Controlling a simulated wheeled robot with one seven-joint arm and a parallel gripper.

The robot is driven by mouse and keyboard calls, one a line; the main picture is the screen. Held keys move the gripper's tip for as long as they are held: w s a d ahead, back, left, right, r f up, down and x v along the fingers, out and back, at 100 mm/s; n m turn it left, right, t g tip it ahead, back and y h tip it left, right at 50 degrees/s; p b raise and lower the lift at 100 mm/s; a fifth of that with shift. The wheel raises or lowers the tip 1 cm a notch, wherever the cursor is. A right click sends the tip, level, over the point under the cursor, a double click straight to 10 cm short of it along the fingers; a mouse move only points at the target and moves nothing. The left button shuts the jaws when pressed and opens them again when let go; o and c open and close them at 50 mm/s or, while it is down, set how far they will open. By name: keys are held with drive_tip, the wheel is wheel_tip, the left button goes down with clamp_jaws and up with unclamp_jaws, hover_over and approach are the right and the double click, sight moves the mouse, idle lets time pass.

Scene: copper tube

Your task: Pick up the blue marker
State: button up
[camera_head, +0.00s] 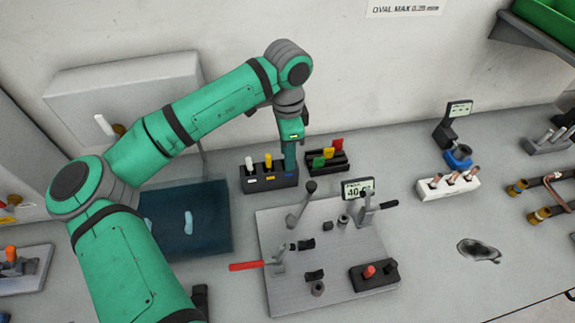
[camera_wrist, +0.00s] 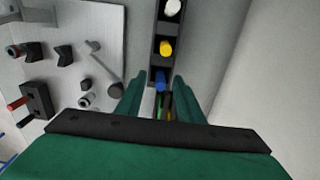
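The blue marker (camera_wrist: 160,80) stands in the end slot of a black holder, seen from above in the wrist view. A white marker (camera_wrist: 173,7) and a yellow marker (camera_wrist: 166,47) stand in the other slots. My gripper (camera_wrist: 158,88) is open, with one finger on each side of the blue marker and gaps visible. In the head view my gripper (camera_head: 290,158) points down over the right end of the holder (camera_head: 256,186) and hides the blue marker there. I cannot tell the exact height of the fingertips against the marker.
A second black holder with green, yellow and red pieces (camera_head: 338,160) stands close to the right of my gripper. A grey fixture plate (camera_head: 300,223) with levers and clamps lies in front. A dark blue mat (camera_head: 205,240) lies left, and the wall is behind.

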drive_tip(key=shift+f, duration=0.2)
clamp_jaws()
drive_tip(key=shift+r, duration=0.1)
